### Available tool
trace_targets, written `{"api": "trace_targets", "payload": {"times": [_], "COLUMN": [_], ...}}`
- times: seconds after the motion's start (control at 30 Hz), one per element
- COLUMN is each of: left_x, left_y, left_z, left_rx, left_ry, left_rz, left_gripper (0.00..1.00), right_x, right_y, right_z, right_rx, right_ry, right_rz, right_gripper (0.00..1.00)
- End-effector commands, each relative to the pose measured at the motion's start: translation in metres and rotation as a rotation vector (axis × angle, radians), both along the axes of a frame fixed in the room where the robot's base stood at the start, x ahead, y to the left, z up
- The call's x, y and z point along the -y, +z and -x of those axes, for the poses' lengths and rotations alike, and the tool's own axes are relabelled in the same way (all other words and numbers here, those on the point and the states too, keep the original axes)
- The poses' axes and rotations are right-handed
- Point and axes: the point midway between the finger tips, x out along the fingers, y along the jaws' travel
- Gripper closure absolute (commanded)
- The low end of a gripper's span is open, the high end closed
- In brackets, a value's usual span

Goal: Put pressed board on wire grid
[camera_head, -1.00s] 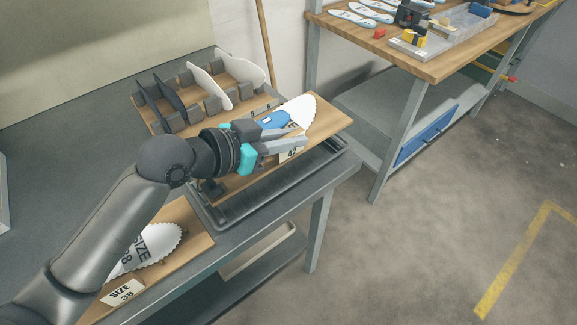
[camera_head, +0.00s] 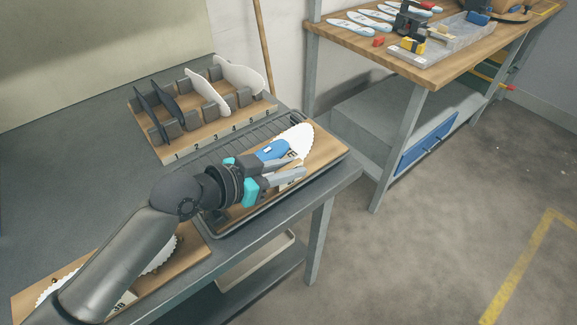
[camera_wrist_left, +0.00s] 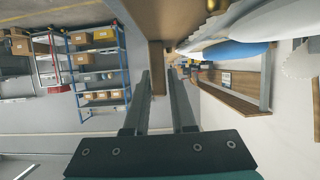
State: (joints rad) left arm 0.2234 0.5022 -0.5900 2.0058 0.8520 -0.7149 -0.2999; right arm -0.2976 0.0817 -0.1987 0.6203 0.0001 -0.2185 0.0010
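The pressed board (camera_head: 325,150) is a wooden board carrying a white scalloped template and a blue-and-white insole (camera_head: 272,151). It lies level over the front part of the dark wire grid (camera_head: 235,138), whose bars show behind it. I cannot tell whether it fully rests on the bars. My left gripper (camera_head: 292,178) is at the board's near side, its fingers closed about a wooden part. In the left wrist view that wooden part of the board (camera_wrist_left: 157,65) stands between the fingers (camera_wrist_left: 158,90). My right gripper is not in view.
A numbered rack (camera_head: 220,128) with upright insoles stands behind the grid. Another board (camera_head: 190,247) lies at the near left, partly hidden by my arm. The grey table's (camera_head: 75,160) left area is clear. A wooden workbench (camera_head: 370,55) stands at the back right.

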Motion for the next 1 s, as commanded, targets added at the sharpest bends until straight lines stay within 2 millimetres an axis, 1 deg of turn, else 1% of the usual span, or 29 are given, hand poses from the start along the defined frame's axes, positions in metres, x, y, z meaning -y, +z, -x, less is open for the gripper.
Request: {"api": "trace_targets", "payload": {"times": [0.03,0.17,0.2,0.4,0.5,0.67,1.0], "left_x": [0.000,0.000,0.000,0.000,0.000,-0.013,-0.054], "left_y": [0.000,0.000,0.000,0.001,0.004,0.009,0.029], "left_z": [0.000,0.000,0.000,0.000,0.000,0.008,0.038], "left_rx": [0.000,0.000,0.000,0.000,0.000,0.000,0.000], "left_ry": [0.000,0.000,0.000,0.000,0.000,0.001,0.001], "left_rz": [0.000,0.000,0.000,0.000,0.000,-0.003,-0.006], "left_gripper": [0.69,0.55,0.53,0.53,0.53,0.53,0.53], "right_x": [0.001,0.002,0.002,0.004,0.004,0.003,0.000], "right_y": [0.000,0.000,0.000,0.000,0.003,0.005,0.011], "right_z": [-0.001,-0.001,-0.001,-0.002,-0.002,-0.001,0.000], "right_rx": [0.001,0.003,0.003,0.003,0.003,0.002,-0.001], "right_ry": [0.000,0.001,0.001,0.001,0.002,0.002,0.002], "right_rz": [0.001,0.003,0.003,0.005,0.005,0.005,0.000], "right_gripper": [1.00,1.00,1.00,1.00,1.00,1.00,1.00]}}
